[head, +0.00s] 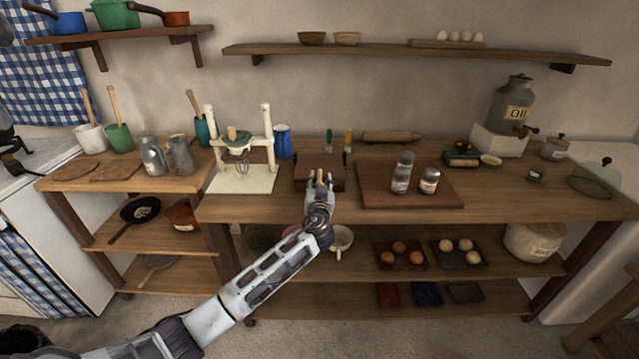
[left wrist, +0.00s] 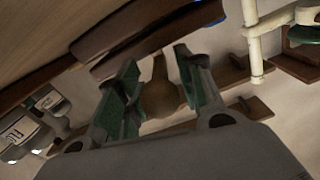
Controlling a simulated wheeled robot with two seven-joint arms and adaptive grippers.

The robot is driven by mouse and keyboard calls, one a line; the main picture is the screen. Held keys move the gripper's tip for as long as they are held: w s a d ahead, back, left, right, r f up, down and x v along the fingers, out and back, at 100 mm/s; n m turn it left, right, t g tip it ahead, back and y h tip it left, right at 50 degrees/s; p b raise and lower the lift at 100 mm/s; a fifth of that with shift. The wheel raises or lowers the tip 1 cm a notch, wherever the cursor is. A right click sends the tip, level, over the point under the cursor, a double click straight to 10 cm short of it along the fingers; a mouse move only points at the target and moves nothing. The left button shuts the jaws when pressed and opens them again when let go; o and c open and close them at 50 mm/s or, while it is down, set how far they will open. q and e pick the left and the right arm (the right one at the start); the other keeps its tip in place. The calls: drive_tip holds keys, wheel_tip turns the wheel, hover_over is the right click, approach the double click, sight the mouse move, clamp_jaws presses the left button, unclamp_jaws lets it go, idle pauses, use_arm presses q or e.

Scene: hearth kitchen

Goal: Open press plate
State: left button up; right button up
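The press (head: 312,187) is a dark reddish-brown wooden block on the middle of the counter, partly hidden behind my left gripper. In the left wrist view its dark slabs (left wrist: 135,30) show beyond the fingertips. A tan wooden knob (left wrist: 160,97) stands between the green finger pads, its wide part against both pads. My left gripper (head: 320,183) is at the front of the press, shut on this knob; the gripper shows in the left wrist view too (left wrist: 158,85). The press looks closed or nearly so; the exact gap is hidden. My right gripper is not in view.
A cream stand with two posts (head: 241,179) is close left of the press. A brown board (head: 385,197) with shakers lies close right. A rolling pin (head: 391,137) lies behind. A wall shelf (head: 400,52) runs above; the space between it and the press is clear.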

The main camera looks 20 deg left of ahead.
use_arm(q)
clamp_jaws()
idle(0.3)
drive_tip(key=shift+w, duration=0.1)
